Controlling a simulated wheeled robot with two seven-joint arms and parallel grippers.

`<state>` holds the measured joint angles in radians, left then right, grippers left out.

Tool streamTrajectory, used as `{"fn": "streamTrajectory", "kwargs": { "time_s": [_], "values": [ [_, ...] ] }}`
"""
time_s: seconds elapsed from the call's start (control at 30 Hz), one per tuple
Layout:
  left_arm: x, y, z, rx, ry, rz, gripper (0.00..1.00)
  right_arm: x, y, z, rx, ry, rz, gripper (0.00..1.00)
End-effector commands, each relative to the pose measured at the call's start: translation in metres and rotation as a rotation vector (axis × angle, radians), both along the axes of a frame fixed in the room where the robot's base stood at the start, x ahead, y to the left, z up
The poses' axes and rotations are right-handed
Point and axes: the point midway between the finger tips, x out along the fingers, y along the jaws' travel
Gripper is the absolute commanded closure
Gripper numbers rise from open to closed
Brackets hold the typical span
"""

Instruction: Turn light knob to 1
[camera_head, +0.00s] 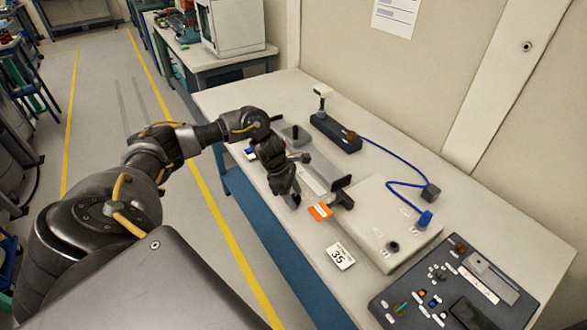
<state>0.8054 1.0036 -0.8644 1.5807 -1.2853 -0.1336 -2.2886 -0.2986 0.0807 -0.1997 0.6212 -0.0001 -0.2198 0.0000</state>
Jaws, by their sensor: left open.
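A small black knob (393,247) stands on top of a white box (372,222) on the bench, near the box's front right corner. Small marks beside it are too small to read. I cannot tell for sure that it is the light knob. My left gripper (291,194) hangs over the bench to the left of the white box, pointing down. It is open, with nothing seen in it, and is well apart from the knob. My right gripper is not in view.
A dark control panel (405,290) with small buttons lies at the bench's right end. A blue cable (385,152) runs behind the white box.

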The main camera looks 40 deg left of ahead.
Motion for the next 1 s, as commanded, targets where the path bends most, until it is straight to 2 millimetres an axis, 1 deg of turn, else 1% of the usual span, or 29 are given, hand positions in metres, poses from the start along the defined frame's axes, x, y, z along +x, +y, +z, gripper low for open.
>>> {"fn": "streamTrajectory", "kwargs": {
  "time_s": [0.03, 0.07, 0.3, 0.4, 0.67, 0.87, 1.0],
  "values": [
    [-0.0001, 0.0001, 0.0001, 0.0, 0.0, 0.0, 0.48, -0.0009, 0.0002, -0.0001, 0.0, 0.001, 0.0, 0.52],
    [-0.0001, 0.0001, 0.0001, 0.0, 0.0, 0.0, 0.51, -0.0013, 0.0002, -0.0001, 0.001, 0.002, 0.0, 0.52],
    [-0.0001, 0.0002, 0.0005, 0.0, 0.0, 0.0, 0.82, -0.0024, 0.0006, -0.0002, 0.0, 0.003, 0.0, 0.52],
    [-0.0001, 0.0002, 0.0005, -0.001, 0.0, 0.0, 0.93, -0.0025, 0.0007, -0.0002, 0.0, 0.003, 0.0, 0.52],
    [-0.0004, -0.0001, 0.0006, -0.002, -0.001, 0.03, 0.93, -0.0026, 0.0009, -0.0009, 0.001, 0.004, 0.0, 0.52],
    [-0.0011, -0.0005, 0.0003, -0.001, -0.002, 0.131, 0.93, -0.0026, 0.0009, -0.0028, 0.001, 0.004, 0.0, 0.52],
    [-0.0014, -0.0009, 0.0008, 0.0, -0.003, 0.245, 0.93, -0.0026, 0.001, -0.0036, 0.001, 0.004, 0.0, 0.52]
  ]
}}
